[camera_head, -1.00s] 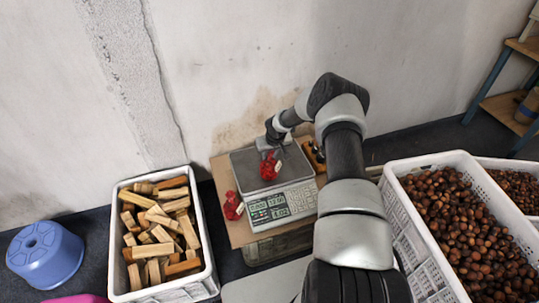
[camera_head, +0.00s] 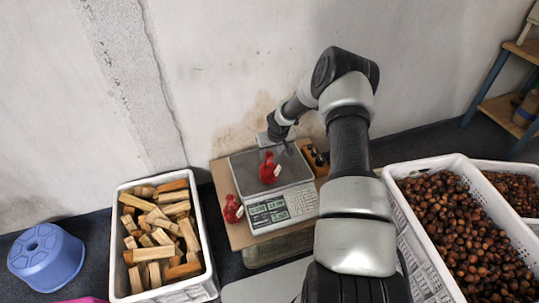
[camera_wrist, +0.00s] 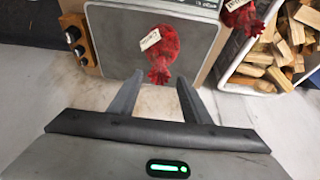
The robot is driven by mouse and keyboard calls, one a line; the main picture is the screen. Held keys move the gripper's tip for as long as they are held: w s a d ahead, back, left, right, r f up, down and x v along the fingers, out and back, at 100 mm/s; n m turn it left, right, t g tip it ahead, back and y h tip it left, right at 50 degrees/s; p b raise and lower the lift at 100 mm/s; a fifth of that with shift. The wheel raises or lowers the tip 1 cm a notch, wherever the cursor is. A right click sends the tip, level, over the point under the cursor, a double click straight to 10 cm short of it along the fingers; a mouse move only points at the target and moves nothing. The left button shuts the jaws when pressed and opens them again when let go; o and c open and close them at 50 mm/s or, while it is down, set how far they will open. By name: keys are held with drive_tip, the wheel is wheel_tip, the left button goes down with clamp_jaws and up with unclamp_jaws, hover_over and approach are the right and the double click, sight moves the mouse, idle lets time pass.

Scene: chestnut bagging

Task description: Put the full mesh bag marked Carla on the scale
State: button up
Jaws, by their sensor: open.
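A red mesh bag (camera_head: 269,170) rests on the metal plate of the scale (camera_head: 243,162). Its white tag also shows in the wrist view, but I cannot read the name surely; the bag (camera_wrist: 164,46) lies just beyond my fingertips. A second red mesh bag (camera_head: 232,210) with a tag is beside the scale at its left, on the board; it is at the top of the wrist view (camera_wrist: 243,18). My gripper (camera_wrist: 156,88) is open and empty, its fingers apart and clear of the bag. In the head view my gripper (camera_head: 277,136) is behind the bag.
A crate of wood blocks (camera_head: 206,248) stands left of the scale. A white crate of chestnuts (camera_head: 412,240) stands at the right. Small dark knobs on a wooden block (camera_head: 316,158) sit just right of the scale. A wall is close behind.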

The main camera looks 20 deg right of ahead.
drive_tip(key=s+a+r+h, duration=0.1)
drive_tip(key=s+r, duration=0.3)
drive_tip(key=r, duration=0.7)
drive_tip(key=s+a+r+h, duration=0.15)
drive_tip(key=s+r, duration=0.25)
drive_tip(key=r, duration=0.7)
drive_tip(key=s+a+r, duration=0.1)
drive_tip(key=s+r, duration=0.3)
drive_tip(key=r, duration=0.7)
drive_tip(key=s+a+r, duration=0.3)
drive_tip(key=s, duration=0.6)
drive_tip(key=s+a+r+y, duration=0.1)
drive_tip(key=s+a+r, duration=0.2)
drive_tip(key=s, duration=0.6)
drive_tip(key=s+a+r+t+y, duration=0.1)
drive_tip(key=s+a+r, duration=0.2)
drive_tip(key=s, duration=0.6)
drive_tip(key=shift+s+a+r+p, duration=0.25)
drive_tip(key=shift+a+r+p, duration=0.1)
drive_tip(key=shift+r, duration=0.75)
